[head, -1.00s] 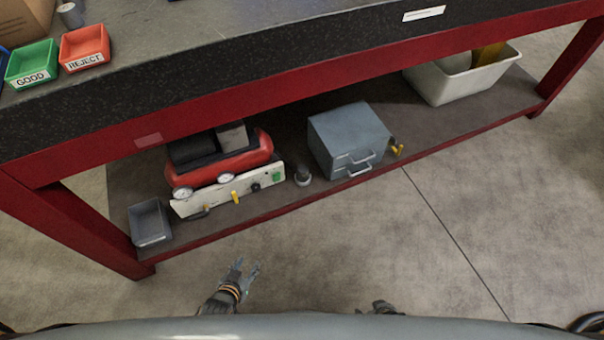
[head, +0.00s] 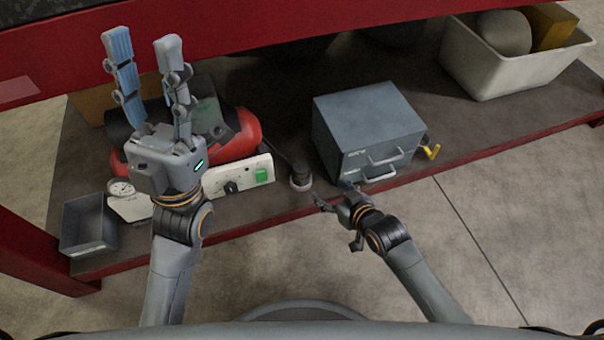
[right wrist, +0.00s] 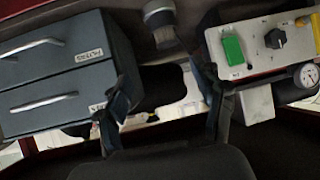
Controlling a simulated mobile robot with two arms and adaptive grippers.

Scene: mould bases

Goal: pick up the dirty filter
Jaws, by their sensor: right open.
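No part is plainly marked as the dirty filter. A small dark cylinder with a pale rim (head: 300,181) stands on the lower shelf between the red compressor (head: 247,130) and the grey drawer cabinet (head: 368,120); I cannot tell whether it is the filter. It also shows at the top of the right wrist view (right wrist: 160,20). My right gripper (head: 331,194) is open and empty at the shelf's front edge, close to the cylinder and the cabinet's lower front. My left gripper (head: 142,42) is open and empty, fingers pointing up, covering part of the compressor.
A grey open bin (head: 88,226) stands at the shelf's left end. A white tub (head: 510,68) with a round thing and a yellow block stands at the right. A yellow handle (head: 432,152) sticks out beside the cabinet. The red table beam (head: 250,30) runs above.

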